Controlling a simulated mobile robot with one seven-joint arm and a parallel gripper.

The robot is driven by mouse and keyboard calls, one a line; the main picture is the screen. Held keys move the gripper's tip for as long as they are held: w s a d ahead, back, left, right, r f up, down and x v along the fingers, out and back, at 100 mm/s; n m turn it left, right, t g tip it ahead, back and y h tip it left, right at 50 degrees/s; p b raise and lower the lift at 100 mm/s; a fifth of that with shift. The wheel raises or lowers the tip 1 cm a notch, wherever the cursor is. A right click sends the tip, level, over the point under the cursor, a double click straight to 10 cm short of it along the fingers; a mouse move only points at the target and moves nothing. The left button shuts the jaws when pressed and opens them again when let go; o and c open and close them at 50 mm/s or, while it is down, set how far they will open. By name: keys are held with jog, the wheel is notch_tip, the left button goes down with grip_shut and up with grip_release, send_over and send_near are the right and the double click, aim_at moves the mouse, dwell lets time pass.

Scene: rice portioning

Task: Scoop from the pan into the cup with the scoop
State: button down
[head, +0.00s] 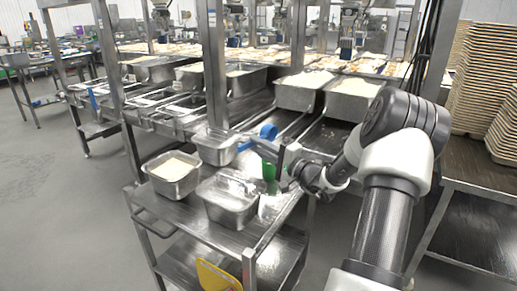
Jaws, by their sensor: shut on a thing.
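My gripper (264,148) is at the end of the arm, above the right back part of the steel cart. It appears shut on a blue scoop (268,132); its fingers hide part of the scoop, and I cannot tell if the scoop holds anything. A green cup-like thing (269,171) shows just below the gripper, partly hidden by it. A steel pan (174,191) with pale rice-like food stands at the cart's left, apart from the gripper.
Two more steel pans, one at the back (215,157) and one in front (229,212), stand on the cart (190,218). Filled pans (351,105) stand behind on a steel frame. Stacked trays (487,85) are at right. The floor at left is clear.

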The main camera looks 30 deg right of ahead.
notch_tip(320, 180, up, 6)
jog(key=g+h+p, duration=0.1)
jog(key=g+p, duration=0.3)
jog(key=p, duration=0.5)
jog(key=g+h+p, duration=0.1)
jog(key=g+p, duration=0.2)
jog(key=p, duration=0.7)
jog(key=shift+f+g+h, duration=0.15)
jog(key=shift+g+h, duration=0.15)
jog(key=shift+g, duration=0.1)
jog(key=g+p, duration=0.2)
jog(key=p, duration=0.7)
jog(key=shift+r+h, duration=0.2)
jog(key=shift+h, duration=0.2)
jog(key=g+p, duration=0.1)
jog(key=g, duration=0.1)
jog(key=g+h+p, duration=0.1)
jog(key=g, duration=0.1)
jog(key=g+p, duration=0.1)
jog(key=shift+r+g+h, duration=0.25)
jog(key=shift+g+h, duration=0.15)
